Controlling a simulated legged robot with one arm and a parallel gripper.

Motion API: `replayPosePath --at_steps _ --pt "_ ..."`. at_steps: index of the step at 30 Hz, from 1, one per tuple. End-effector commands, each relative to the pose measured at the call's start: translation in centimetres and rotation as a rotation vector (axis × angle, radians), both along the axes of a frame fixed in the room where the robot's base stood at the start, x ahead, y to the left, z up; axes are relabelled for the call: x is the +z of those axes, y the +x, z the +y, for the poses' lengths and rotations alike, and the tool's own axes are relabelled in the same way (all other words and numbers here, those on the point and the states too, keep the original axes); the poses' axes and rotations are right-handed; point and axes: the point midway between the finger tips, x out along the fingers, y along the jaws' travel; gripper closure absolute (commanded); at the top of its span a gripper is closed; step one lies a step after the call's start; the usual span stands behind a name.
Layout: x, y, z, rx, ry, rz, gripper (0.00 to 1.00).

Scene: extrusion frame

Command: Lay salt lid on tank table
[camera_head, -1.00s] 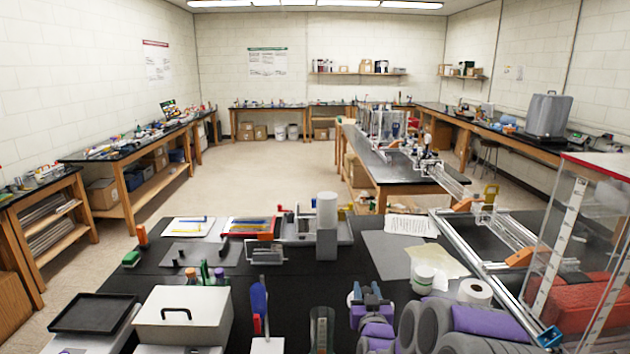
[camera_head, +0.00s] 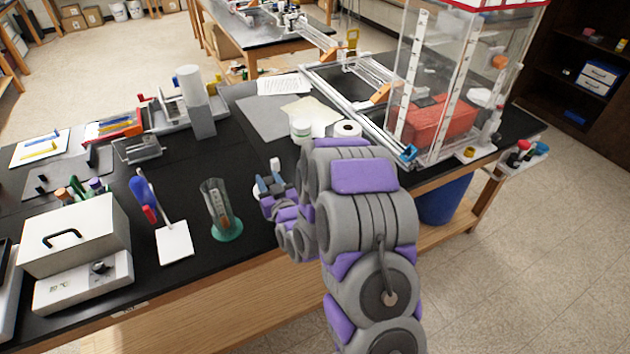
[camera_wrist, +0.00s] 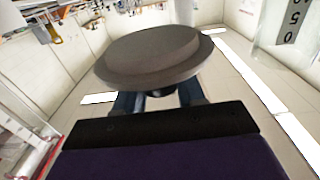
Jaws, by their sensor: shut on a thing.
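My gripper (camera_head: 272,186) is shut on a round, disc-shaped lid, which I take as the salt lid (camera_wrist: 150,52). In the wrist view the lid looks grey-brown and stepped, with its narrow underside part between my blue fingers (camera_wrist: 157,101). In the head view only a pale edge of the lid (camera_head: 257,190) shows beside the fingers; the rest is hidden. My gripper is over the front part of the black-topped tank table (camera_head: 170,115). I cannot tell whether the lid touches the tabletop. A clear tank (camera_head: 455,75) stands at the table's right end.
A clear graduated cylinder (camera_head: 215,210) stands just left of my gripper. A white jar (camera_head: 301,130) and a tape roll (camera_head: 347,129) sit behind it. Black tabletop shows between cylinder and gripper.

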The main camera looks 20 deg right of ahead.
Motion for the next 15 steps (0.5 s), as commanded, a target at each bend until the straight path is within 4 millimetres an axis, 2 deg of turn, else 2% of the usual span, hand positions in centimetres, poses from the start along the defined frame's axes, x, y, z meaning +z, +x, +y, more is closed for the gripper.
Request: replayPosePath --at_steps 8,15 --pt "-2.4 -1.9 -4.7 0.011 0.003 0.005 0.91" --pt "-3.8 -4.9 -9.2 0.024 0.003 0.001 0.91"
